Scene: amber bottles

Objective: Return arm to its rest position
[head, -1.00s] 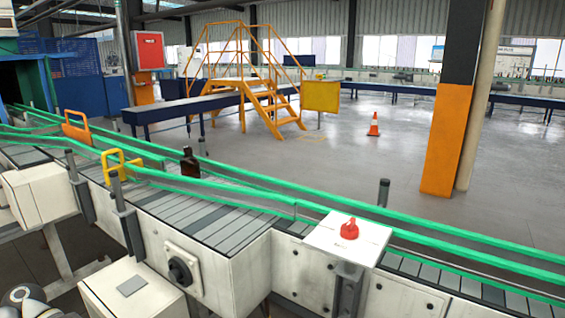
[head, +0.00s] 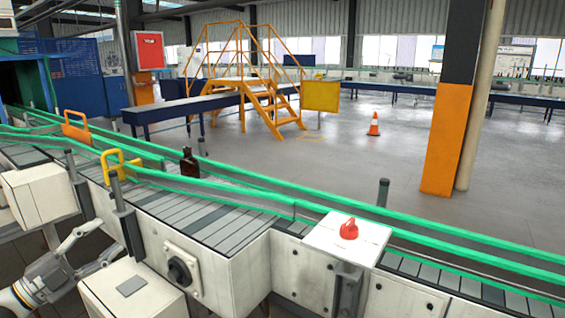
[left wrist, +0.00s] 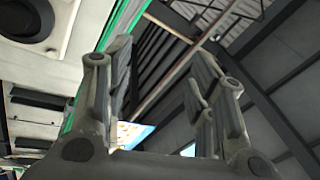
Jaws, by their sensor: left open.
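My left gripper (head: 105,241) shows at the lower left of the head view, beside the near side of the conveyor. Its two fingers are spread and nothing is between them. In the left wrist view the open fingers (left wrist: 162,65) point up toward the roof beams, with the conveyor's side at the left. A dark amber bottle (head: 189,163) stands upright on the conveyor (head: 200,222), behind the near green rail and well apart from the gripper. My right gripper is not in view.
A white box with a red knob (head: 349,230) sits on the conveyor's near side. A white box with a grey plate (head: 132,287) and a black rotary switch (head: 181,271) are close to my left gripper. Yellow (head: 118,163) and orange (head: 76,128) brackets stand at the rails.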

